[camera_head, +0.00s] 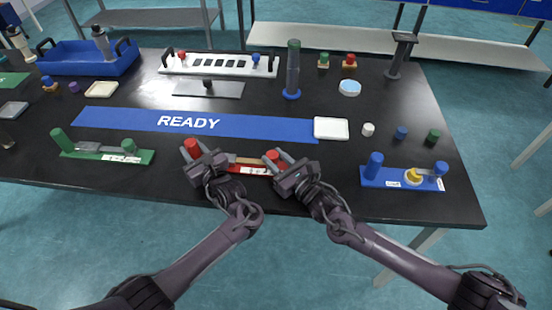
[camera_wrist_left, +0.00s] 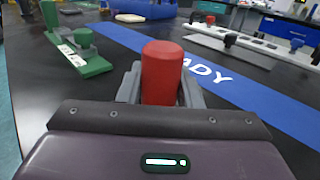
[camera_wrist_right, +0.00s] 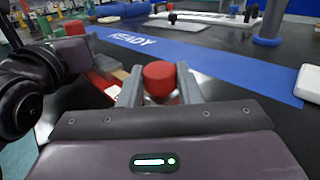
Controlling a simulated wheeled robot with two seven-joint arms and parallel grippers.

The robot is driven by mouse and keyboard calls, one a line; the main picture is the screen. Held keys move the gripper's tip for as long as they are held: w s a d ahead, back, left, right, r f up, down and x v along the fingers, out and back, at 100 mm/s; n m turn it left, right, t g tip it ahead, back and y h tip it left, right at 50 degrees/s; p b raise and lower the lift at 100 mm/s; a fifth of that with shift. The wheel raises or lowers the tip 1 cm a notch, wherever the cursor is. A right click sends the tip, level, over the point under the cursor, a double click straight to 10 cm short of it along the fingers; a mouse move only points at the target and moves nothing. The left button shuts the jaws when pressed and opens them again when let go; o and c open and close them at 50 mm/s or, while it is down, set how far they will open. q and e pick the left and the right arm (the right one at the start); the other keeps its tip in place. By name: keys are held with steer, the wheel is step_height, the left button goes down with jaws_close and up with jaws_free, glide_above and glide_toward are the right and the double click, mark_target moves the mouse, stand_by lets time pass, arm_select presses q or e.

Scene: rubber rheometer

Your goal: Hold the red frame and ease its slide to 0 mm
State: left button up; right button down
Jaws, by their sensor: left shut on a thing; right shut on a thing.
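The red frame (camera_head: 256,169) lies near the table's front edge between my two grippers. Its tall red post (camera_head: 191,147) is at the left end, and a shorter red knob (camera_head: 272,155) is at the right. My left gripper (camera_head: 196,155) is shut on the tall post, which stands upright between its fingers in the left wrist view (camera_wrist_left: 162,72). My right gripper (camera_head: 281,160) is shut on the shorter knob, also seen in the right wrist view (camera_wrist_right: 160,80). A tan strip (camera_head: 246,160) shows between them. The slide's scale reading is too small to read.
A green frame (camera_head: 105,152) lies to the left and a blue frame (camera_head: 402,179) to the right. Behind is the blue READY mat (camera_head: 130,120), with a white tray (camera_head: 331,128) at its right end. Small knobs and a tall cylinder (camera_head: 292,70) stand farther back.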

steer(key=a, duration=0.5)
arm_select(q)
steer(key=shift+d, duration=0.1)
arm_select(e)
steer(key=c, duration=1)
jaws_free()
steer(key=shift+c, duration=0.2)
steer(key=shift+d, duration=0.1)
steer(key=shift+d, duration=0.15)
steer(key=v, duration=1.1)
steer(key=shift+s+d, duration=0.25)
steer(key=shift+s, duration=0.05)
